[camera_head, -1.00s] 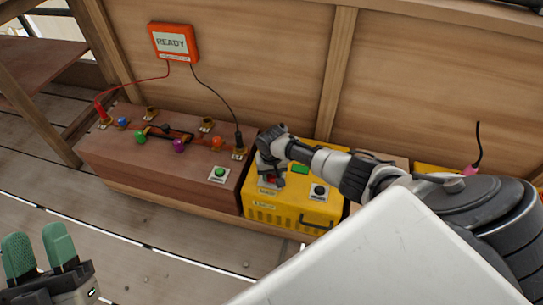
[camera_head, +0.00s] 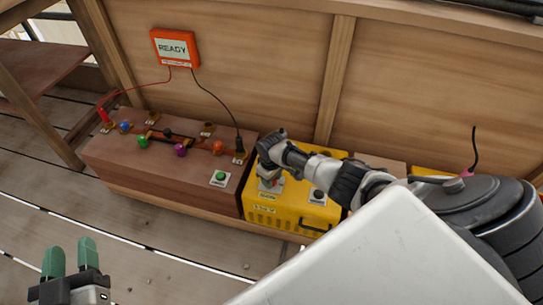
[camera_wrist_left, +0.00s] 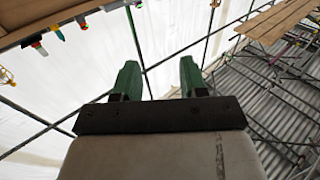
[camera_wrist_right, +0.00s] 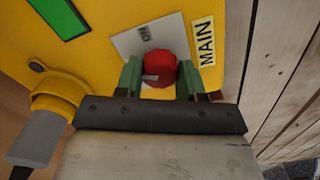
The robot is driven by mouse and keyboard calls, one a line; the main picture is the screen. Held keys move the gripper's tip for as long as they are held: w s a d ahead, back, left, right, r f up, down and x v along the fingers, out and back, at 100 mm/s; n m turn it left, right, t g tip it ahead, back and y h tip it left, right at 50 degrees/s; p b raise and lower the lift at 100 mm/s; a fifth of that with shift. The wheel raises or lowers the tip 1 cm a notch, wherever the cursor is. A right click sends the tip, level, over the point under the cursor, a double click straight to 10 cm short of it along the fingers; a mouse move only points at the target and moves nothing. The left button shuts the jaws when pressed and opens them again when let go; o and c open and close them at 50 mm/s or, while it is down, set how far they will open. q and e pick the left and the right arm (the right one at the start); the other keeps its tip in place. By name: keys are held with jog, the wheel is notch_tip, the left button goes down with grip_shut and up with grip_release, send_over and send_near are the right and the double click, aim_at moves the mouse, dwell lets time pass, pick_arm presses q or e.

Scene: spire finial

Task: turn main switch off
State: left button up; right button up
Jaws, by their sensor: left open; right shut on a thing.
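The main switch is a red knob (camera_wrist_right: 158,68) on a pale plate, beside a yellow "MAIN" label (camera_wrist_right: 205,42) on the yellow box (camera_head: 290,217). The plate carries small lettering (camera_wrist_right: 145,33) that I cannot read for sure. My right gripper (camera_wrist_right: 158,80) is shut on the red knob, one green finger on each side. In the head view the right gripper (camera_head: 270,180) reaches down onto the box's top and mostly hides the knob. My left gripper (camera_head: 70,256) is open and empty at the lower left, over the plank floor, and in the left wrist view (camera_wrist_left: 160,75).
A brown box (camera_head: 160,180) with coloured knobs and a green button (camera_head: 220,177) stands left of the yellow box. A black knob (camera_head: 318,194) sits right of the switch. An orange "READY" display (camera_head: 174,48) hangs on the wooden wall, wired to the brown box.

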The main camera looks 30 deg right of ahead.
jog(key=n, duration=0.3)
pick_arm(q)
jog(key=shift+f+g+y, duration=0.3)
jog(key=shift+f, duration=0.05)
pick_arm(e)
jog(key=shift+n, duration=0.9)
jog(key=o, duration=0.9)
jog(key=shift+r, duration=0.1)
